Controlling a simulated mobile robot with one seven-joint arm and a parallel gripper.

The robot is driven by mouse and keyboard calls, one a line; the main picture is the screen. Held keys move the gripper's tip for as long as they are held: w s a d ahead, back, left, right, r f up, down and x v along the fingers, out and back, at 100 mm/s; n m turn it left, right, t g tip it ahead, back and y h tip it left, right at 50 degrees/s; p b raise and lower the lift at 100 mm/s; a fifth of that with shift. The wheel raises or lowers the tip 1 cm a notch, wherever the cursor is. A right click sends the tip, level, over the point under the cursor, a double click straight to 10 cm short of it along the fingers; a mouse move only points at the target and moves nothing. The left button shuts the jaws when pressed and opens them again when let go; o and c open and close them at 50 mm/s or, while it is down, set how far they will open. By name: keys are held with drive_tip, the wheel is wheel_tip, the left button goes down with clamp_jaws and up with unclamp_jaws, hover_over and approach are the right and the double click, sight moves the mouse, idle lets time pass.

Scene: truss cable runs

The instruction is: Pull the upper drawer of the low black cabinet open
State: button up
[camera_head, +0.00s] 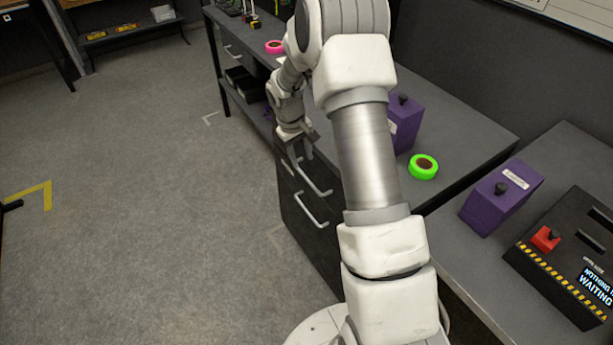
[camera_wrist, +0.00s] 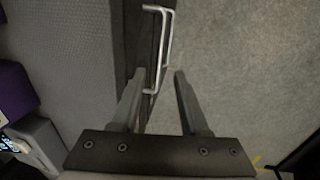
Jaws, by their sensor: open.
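The low black cabinet (camera_head: 293,228) stands under the worktop in the head view, with its front facing the open floor. Two silver bar handles show on it, the upper drawer's handle (camera_head: 319,186) and the lower handle (camera_head: 311,211). The drawers look closed. My gripper (camera_head: 300,166) points down beside the upper handle and is open, with nothing held. In the wrist view a silver handle (camera_wrist: 169,40) runs along the drawer front. Its near end lies between the two fingertips of my gripper (camera_wrist: 159,73); I cannot tell how far below them it is.
The worktop holds a green tape roll (camera_head: 423,167), a pink tape roll (camera_head: 275,47) and a purple box (camera_head: 408,118). Another purple box (camera_head: 500,196) and a black control box (camera_head: 566,262) are on the right table. The grey floor (camera_head: 150,200) left of the cabinet is clear.

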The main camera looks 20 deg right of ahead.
sight(308, 179)
drive_tip(key=f, duration=0.2)
drive_tip(key=d+f, duration=0.1)
drive_tip(key=f, duration=0.2)
drive_tip(key=f+b, duration=0.1)
drive_tip(key=f, duration=0.2)
drive_tip(key=shift+w+d+f, duration=0.15)
drive_tip(key=shift+d+f, duration=0.05)
drive_tip(key=shift+d, duration=0.1)
clamp_jaws()
idle(1.0)
